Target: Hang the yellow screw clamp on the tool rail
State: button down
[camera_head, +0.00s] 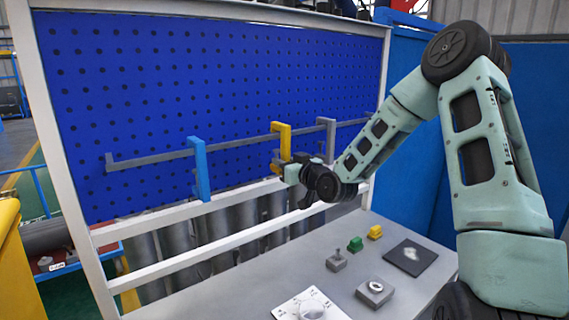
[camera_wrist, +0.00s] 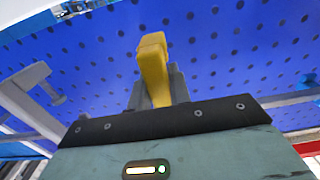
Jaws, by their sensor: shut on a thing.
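The yellow screw clamp (camera_head: 282,139) is upright at the tool rail (camera_head: 240,142), between a blue clamp and a grey clamp. Its top is level with or slightly above the bar in the head view. I cannot tell whether its hook rests on the bar or is just in front of it. My gripper (camera_head: 287,168) is shut on the clamp's lower part. In the wrist view the yellow clamp (camera_wrist: 153,62) stands up between the two grey fingers (camera_wrist: 157,88), and its lower end is hidden by the gripper body.
The blue clamp (camera_head: 199,170) and the grey clamp (camera_head: 328,138) hang on the rail on either side. The blue pegboard (camera_head: 150,90) is behind. Below, a grey table (camera_head: 250,290) holds small blocks, a dark pad (camera_head: 411,256) and a white plate (camera_head: 290,308).

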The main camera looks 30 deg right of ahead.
jog(key=c, duration=1.2)
grip_release()
jog(key=shift+s+f+b, duration=0.1)
jog(key=shift+s+b, duration=0.2)
jog(key=shift+s, duration=0.25)
jog(key=s+b, duration=0.6)
jog(key=s, duration=0.5)
jog(key=shift+s+d+b, duration=0.15)
jog(key=shift+d+b, duration=0.15)
jog(key=shift+d, duration=0.05)
